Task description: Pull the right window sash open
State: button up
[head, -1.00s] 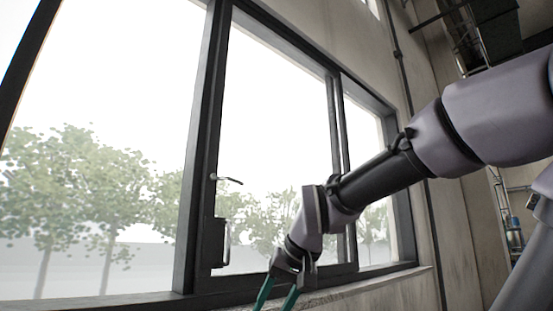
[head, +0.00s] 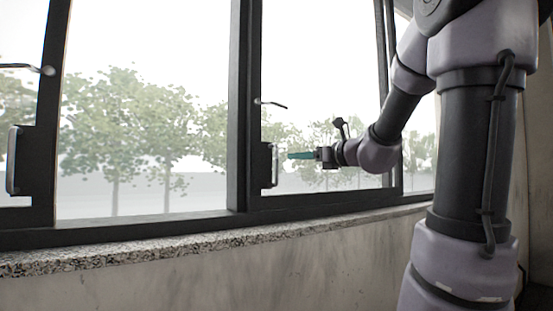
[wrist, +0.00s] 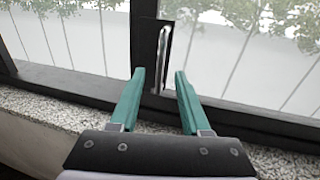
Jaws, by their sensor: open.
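The right window sash (head: 249,130) is dark-framed and carries a silver bar handle (head: 274,165) on a dark plate, with a small lever (head: 268,103) above it. My gripper (head: 289,155) has teal fingers that point left at this handle, with a small gap in the head view. In the wrist view my gripper (wrist: 158,74) is open and empty. The bar handle (wrist: 163,45) shows upright ahead, its lower end between the fingertips in the picture. I see no contact. Whether the sash stands slightly open cannot be told.
The left sash has its own bar handle (head: 13,160) and lever (head: 30,68) at the left edge. A speckled stone sill (head: 150,248) runs below the window, above a bare wall (head: 250,270). Air in front of the panes looks free.

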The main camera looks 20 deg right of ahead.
send_over(277, 180)
jog(key=shift+w+r, duration=0.1)
jog(key=shift+w, duration=0.25)
grip_shut()
dwell(1.5)
